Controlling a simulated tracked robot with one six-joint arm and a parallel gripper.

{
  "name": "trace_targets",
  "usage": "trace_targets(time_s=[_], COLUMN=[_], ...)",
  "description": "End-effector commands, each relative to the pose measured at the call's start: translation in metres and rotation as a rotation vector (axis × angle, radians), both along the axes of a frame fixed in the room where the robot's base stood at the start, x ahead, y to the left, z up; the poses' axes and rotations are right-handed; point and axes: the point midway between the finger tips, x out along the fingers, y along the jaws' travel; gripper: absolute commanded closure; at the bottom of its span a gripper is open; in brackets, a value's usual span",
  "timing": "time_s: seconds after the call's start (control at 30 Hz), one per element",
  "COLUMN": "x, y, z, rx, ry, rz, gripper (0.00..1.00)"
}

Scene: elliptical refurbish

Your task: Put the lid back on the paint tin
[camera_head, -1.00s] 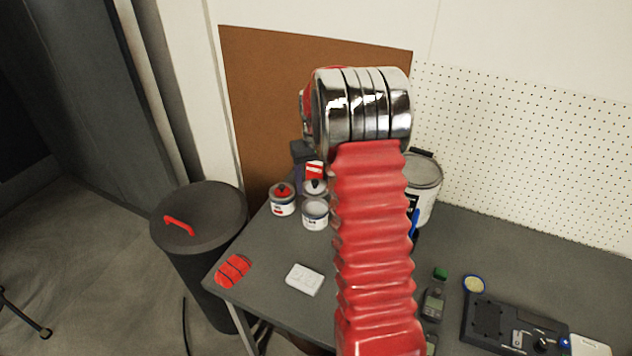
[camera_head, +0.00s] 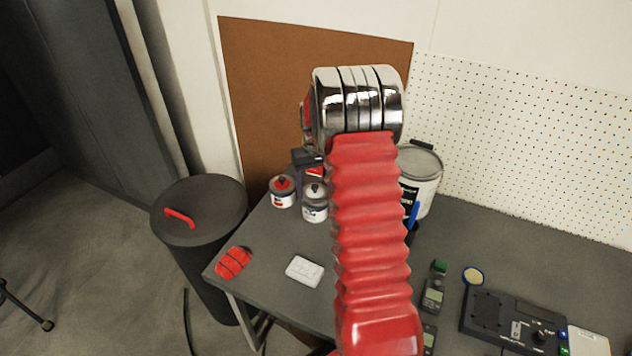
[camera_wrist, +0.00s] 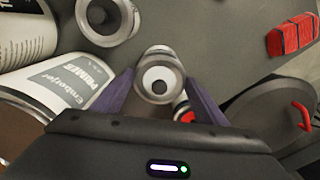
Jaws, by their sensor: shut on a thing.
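The paint tin (camera_head: 315,212) is a small white tin with a dark label on the table, left of my arm. The grey lid with a dark knob (camera_head: 314,190) shows over its top. In the wrist view the round lid (camera_wrist: 158,92) is between the purple fingers of my gripper (camera_wrist: 159,78), which is shut on it. The tin's rim (camera_wrist: 157,52) shows just beyond the lid. I cannot tell whether the lid is seated or slightly above the tin. In the head view my arm hides much of the gripper.
A large primer tin (camera_head: 424,180) stands to the right. A red ribbed block (camera_head: 233,262) and a white box (camera_head: 304,270) lie near the front edge. A black bin (camera_head: 200,215) stands beside the table.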

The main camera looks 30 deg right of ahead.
Motion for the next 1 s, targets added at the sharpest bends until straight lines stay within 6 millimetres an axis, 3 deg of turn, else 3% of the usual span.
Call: trace_targets(time_s=[0.3, 1.0], x=[-0.0001, -0.0013], y=[0.0004, 0.0007], z=[-0.0118, -0.0113], rx=[0.000, 0.000], ry=[0.000, 0.000], rz=[0.001, 0.001], gripper=[0.55, 0.55])
